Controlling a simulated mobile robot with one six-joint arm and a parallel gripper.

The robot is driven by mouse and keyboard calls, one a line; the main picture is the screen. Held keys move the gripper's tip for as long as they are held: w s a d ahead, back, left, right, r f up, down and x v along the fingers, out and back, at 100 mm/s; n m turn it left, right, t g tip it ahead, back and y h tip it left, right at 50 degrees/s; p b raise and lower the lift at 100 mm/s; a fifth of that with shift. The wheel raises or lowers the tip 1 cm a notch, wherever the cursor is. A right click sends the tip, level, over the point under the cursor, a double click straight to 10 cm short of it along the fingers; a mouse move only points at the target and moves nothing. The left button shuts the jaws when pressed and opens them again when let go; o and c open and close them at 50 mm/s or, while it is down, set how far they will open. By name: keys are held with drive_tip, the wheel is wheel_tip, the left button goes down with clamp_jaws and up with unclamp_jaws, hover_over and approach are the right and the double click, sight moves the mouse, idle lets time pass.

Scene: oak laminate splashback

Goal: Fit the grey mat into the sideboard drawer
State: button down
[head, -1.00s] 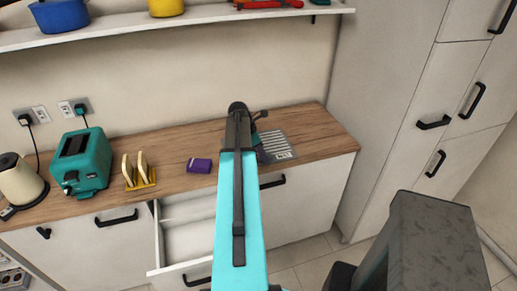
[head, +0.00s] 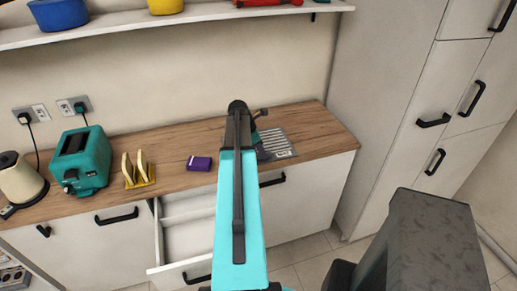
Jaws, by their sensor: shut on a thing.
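The grey mat (head: 279,146), with pale stripes or slots on its right part, is on or just over the wooden worktop, right of my arm. My gripper (head: 259,134) is at its left edge, shut on it; my own arm hides the fingertips and part of the mat. The sideboard drawer (head: 180,273) is pulled open below the worktop, to the left of my arm. Its white inside looks empty where it shows, with a low wall across it. My arm hides the drawer's right side.
A purple box (head: 199,163) lies on the worktop (head: 320,146) between my arm and a yellow toast rack (head: 138,175). A teal toaster (head: 83,160) and a cream kettle (head: 20,180) stand further left. A shelf (head: 200,19) runs above. Tall cabinets (head: 400,90) close off the right.

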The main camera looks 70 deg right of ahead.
drive_tip(key=shift+r, duration=0.15)
drive_tip(key=shift+r+b, duration=0.9)
drive_tip(key=shift+r, duration=0.5)
drive_tip(key=s+a+r+b, duration=0.2)
drive_tip(key=s+a+b, duration=0.2)
drive_tip(key=s, duration=1)
drive_tip(key=a, duration=0.2)
drive_tip(key=shift+s+a, duration=0.25)
drive_tip(key=shift+a, duration=0.1)
